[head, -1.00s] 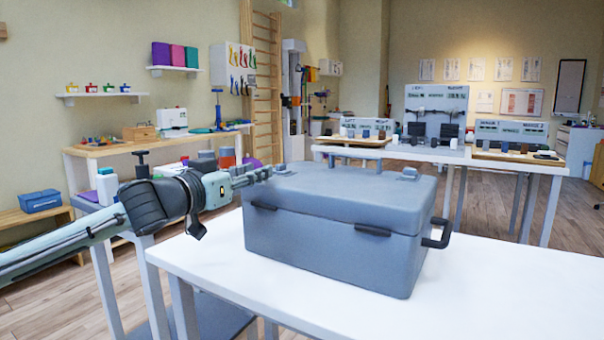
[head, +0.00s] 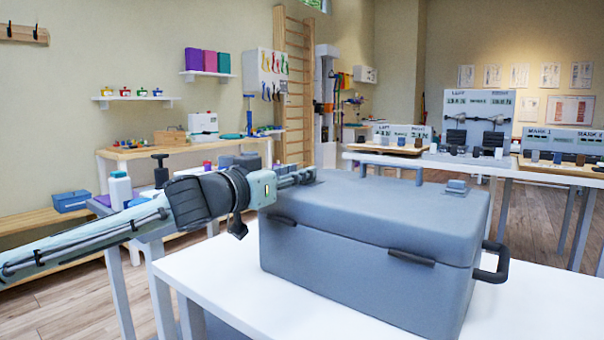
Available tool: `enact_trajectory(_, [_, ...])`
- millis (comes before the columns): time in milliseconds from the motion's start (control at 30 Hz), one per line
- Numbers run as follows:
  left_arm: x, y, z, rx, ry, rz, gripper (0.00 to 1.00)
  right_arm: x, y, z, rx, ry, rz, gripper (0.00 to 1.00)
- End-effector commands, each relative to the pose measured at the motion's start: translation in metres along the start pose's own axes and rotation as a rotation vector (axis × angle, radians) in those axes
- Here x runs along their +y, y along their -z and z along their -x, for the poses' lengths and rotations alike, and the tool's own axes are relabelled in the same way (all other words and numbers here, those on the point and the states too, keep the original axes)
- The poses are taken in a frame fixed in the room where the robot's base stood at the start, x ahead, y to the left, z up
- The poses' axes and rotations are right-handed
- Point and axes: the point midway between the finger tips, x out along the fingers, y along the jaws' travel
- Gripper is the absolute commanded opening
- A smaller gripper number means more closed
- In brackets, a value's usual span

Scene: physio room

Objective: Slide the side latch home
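A closed grey-blue case (head: 365,270) stands on a white table. Its lid (head: 390,210) is down. A small grey latch-like block (head: 456,187) sits on the lid's far right part. Two dark catches show on the front, one at the left (head: 283,220) and one at the right (head: 412,259). My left gripper (head: 304,177) is at the lid's far left corner, pointing right. Its fingers are small and seen side-on, so their opening and any contact are unclear. They hide whatever fitting is at that corner. My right gripper is out of view.
The white table (head: 205,272) is bare in front and at left. A side stand with a white bottle (head: 120,190) is behind my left arm.

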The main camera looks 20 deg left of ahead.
Motion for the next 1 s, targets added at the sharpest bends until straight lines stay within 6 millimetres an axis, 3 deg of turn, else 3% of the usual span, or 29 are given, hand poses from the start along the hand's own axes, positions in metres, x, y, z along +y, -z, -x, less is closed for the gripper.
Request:
enact_trajectory(300, [0.0001,0.0002,0.0005,0.0,0.001,0.0,0.31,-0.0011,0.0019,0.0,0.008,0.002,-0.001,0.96])
enact_trajectory(567, [-0.0003,0.0001,0.0004,0.0,0.001,0.0,0.0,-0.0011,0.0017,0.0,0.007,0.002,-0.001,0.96])
enact_trajectory(1000, [-0.002,0.0001,0.0003,-0.001,0.001,0.001,0.0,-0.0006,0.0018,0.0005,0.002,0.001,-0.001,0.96])
